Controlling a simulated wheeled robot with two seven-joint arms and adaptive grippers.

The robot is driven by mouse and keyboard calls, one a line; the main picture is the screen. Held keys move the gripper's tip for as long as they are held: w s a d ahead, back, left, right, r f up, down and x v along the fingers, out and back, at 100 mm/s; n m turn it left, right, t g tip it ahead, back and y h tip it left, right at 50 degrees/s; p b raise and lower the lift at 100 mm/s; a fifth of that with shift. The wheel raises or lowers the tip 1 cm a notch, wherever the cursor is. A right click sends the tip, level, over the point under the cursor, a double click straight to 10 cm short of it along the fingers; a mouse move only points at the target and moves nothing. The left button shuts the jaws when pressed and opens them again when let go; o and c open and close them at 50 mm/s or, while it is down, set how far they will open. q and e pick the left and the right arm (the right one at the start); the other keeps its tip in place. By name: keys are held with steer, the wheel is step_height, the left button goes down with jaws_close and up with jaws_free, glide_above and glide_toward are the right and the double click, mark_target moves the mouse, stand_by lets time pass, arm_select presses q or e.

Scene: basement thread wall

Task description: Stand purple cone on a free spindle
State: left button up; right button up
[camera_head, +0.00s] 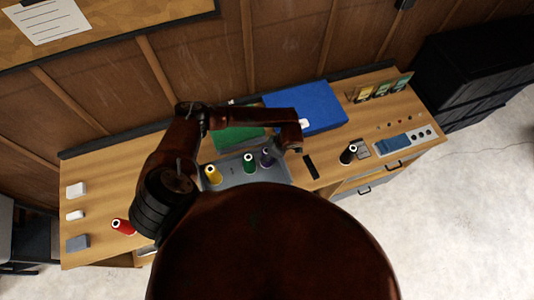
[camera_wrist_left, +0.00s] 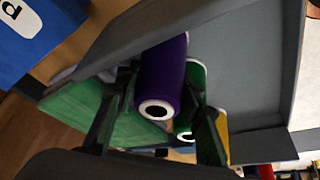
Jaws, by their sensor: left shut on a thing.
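The purple cone (camera_head: 266,157) is at the right end of a grey tray (camera_head: 276,173) in the head view. In the left wrist view the purple cone (camera_wrist_left: 162,75) lies between both fingers of my left gripper (camera_wrist_left: 160,84), which is shut on it. I cannot tell whether its base touches the tray. A green cone (camera_head: 249,162) and a yellow cone (camera_head: 213,174) stand to its left in the tray. The green cone (camera_wrist_left: 193,90) is close beside it in the wrist view. No free spindle can be made out. My right gripper is not in view.
A blue bin (camera_head: 318,104) and a green panel (camera_head: 236,139) lie behind the tray. A black cone (camera_head: 347,155) stands right on the bench; a red cone (camera_head: 122,227) is at the left.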

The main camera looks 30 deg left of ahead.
arm_select(q)
steer(key=o, duration=1.3)
steer(key=shift+f, duration=0.1)
steer(key=shift+v, duration=6)
